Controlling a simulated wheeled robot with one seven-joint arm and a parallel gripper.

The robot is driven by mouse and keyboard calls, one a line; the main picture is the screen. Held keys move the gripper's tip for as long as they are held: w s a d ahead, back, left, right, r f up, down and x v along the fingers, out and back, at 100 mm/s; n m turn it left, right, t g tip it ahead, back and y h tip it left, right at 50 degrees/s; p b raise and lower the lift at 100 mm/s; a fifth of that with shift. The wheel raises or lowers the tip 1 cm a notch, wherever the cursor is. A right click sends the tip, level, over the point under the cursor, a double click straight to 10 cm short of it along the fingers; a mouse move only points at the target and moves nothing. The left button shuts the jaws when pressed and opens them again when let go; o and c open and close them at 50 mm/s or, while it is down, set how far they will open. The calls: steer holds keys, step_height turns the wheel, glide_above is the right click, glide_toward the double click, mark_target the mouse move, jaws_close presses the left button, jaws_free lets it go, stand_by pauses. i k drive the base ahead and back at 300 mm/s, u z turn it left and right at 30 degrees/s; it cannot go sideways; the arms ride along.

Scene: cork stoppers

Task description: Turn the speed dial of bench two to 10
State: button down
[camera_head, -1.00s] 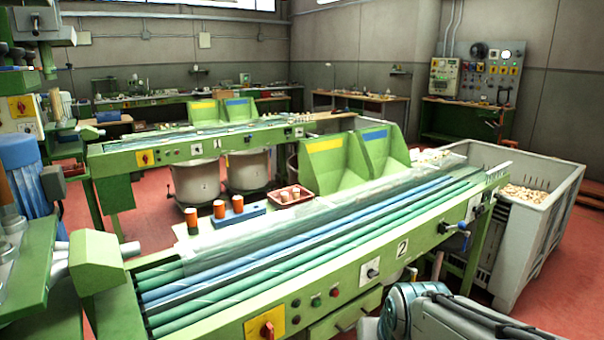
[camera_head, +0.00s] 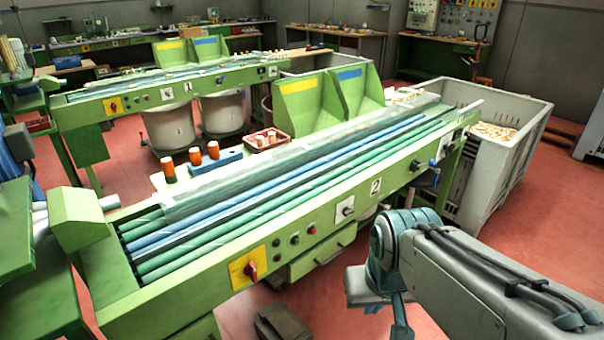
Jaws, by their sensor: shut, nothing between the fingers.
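Bench two (camera_head: 300,257) is the near green bench with a "2" plate (camera_head: 375,187) on its front. A dark knob on a white plate (camera_head: 345,209) sits left of the "2". Another small knob on a white plate (camera_head: 416,165) sits further right. I cannot tell which is the speed dial, nor read any scale or setting. A red rotary switch (camera_head: 251,269) on a yellow plate is near the left end. My arm stands in front of the bench at the lower right. My gripper is out of view.
Small buttons (camera_head: 295,239) and a drawer (camera_head: 320,256) are on the bench front. A large grey bin (camera_head: 535,135) stands beyond. A dark box-like object (camera_head: 283,325) is on the red floor.

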mark_target(346, 211)
steer(key=k, duration=0.55)
steer(key=z, duration=0.7)
steer(key=i, duration=0.9)
steer(key=u, duration=0.7)
steer(key=i, duration=0.45)
steer(key=u, duration=0.55)
